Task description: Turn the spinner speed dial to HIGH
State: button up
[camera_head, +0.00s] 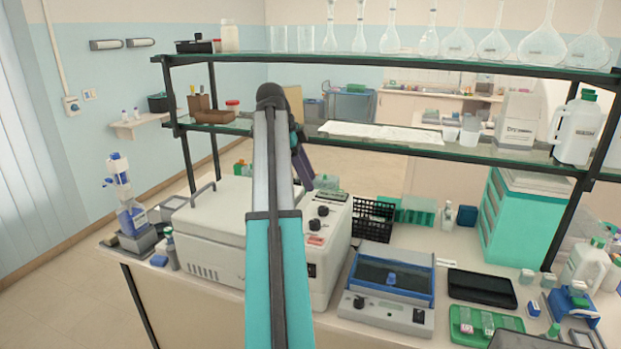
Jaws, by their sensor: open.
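A large white benchtop machine (212,233) with a closed, handled lid stands left of centre. Its right-hand panel has two black dials, an upper one (323,210) and a lower one (315,224), above a small red display. I cannot read any label to tell which dial sets the spinner speed. My gripper (304,170), dark and partly behind my arm, hangs open above and behind the panel. No contact with a dial shows, and its fingertips are unclear.
Glass shelves (400,147) with bottles and flasks span the bench above the machines. A black rack (373,218) stands behind the blue-lidded unit. A black tray (482,288) and a green slide tray (462,335) lie to the right. My arm hides part of the white machine.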

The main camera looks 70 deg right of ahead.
jog(key=shift+p+v, duration=1.8)
jog(key=shift+v, duration=0.1)
jog(key=shift+s, duration=0.15)
